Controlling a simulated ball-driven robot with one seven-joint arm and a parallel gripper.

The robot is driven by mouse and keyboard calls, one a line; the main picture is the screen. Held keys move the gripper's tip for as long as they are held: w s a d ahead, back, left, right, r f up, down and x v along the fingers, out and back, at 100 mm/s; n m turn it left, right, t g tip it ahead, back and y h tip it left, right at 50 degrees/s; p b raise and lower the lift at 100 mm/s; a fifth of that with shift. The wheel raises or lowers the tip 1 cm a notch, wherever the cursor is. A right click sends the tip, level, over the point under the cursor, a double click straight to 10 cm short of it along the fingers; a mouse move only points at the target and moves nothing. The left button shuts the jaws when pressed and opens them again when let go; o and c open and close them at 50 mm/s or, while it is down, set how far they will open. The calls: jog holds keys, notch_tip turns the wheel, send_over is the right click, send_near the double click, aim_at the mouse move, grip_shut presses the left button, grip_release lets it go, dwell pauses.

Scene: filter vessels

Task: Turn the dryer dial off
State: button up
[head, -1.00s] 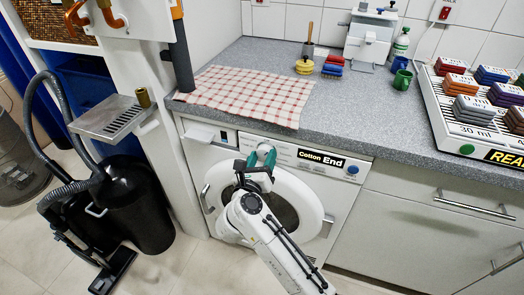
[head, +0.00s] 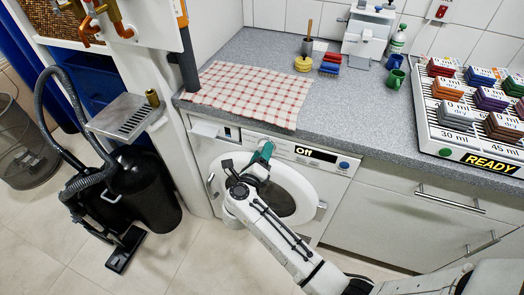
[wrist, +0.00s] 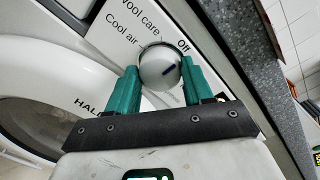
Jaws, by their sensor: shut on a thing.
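The dryer (head: 282,182) is a white front-loader under the grey counter, with a round door. Its display (head: 316,154) reads "Off". In the head view my gripper (head: 262,155) is at the dryer's panel and hides the dial.
A checked cloth (head: 247,93) hangs slightly over the counter edge above the dryer. A black vacuum cleaner (head: 140,190) and a drip tray (head: 125,117) stand to the left. A drawer handle (head: 450,200) sticks out at right. The floor before the dryer is clear.

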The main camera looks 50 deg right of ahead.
dwell(0.3)
jog(key=o, duration=1)
jog(key=shift+o, duration=0.2)
jog(key=v, duration=1.1)
jog(key=shift+b, duration=0.35)
jog(key=shift+w, duration=0.1)
